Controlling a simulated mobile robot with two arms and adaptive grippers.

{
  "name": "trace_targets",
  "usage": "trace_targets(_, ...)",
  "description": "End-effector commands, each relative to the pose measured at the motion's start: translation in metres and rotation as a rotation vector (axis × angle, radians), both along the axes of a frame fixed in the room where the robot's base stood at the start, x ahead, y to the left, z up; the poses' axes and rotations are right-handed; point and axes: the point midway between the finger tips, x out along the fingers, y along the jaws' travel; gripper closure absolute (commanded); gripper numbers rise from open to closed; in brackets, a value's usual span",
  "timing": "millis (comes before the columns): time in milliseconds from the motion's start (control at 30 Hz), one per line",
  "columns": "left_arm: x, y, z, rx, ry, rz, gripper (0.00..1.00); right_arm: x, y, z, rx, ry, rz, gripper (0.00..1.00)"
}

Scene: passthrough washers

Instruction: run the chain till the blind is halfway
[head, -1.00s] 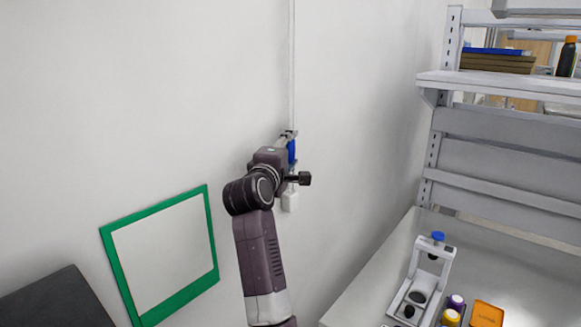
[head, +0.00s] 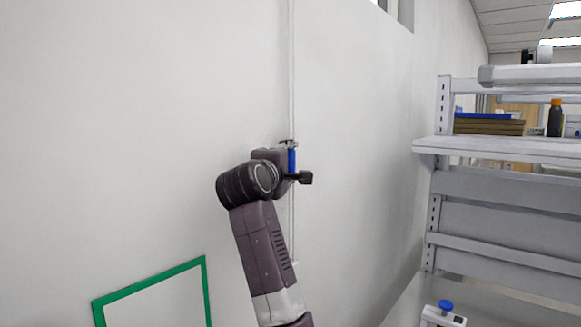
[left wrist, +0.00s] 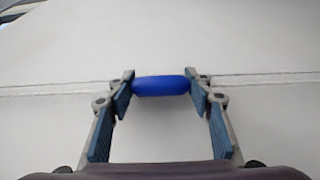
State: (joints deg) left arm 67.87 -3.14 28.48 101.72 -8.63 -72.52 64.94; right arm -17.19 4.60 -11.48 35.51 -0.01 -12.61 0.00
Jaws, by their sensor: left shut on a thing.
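The chain (head: 291,70) runs as thin pale cords down the white wall, with a blue grip piece (head: 292,160) on it. My left gripper (head: 289,150) is at the wall, shut on the blue piece. In the left wrist view, the blue piece (left wrist: 160,86) sits between the two fingertips (left wrist: 160,78), and the cords (left wrist: 60,88) run out on both sides of it. The lower cords continue below my gripper in the head view. The blind itself is not in view. My right gripper is not in view.
A green-edged board (head: 150,283) is on the wall at lower left. A shelf rack (head: 480,150) with boxes and a bottle (head: 555,118) stands at right, above a bench with a blue-topped device (head: 445,308). The wall around my gripper is clear.

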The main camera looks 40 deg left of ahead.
Motion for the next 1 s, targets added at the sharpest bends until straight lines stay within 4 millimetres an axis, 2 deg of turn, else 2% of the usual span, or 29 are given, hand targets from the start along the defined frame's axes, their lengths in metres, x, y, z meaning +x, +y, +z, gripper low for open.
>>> trace_targets(100,-0.001,0.000,0.002,0.002,-0.004,0.001,0.96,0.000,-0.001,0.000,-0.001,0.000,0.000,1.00)
trace_targets(133,-0.001,0.000,0.002,0.002,-0.004,0.001,0.49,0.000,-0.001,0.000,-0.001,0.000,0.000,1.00)
trace_targets(267,0.000,0.000,0.001,0.002,-0.003,0.001,0.35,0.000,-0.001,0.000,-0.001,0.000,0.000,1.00)
trace_targets(667,-0.005,-0.002,0.000,0.001,-0.002,0.001,0.33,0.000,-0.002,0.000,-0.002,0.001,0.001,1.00)
trace_targets(767,-0.016,-0.005,0.000,0.001,-0.003,0.000,0.33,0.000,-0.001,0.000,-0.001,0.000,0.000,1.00)
trace_targets(1000,-0.061,-0.020,0.000,0.001,-0.005,0.000,0.33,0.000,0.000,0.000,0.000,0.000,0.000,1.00)
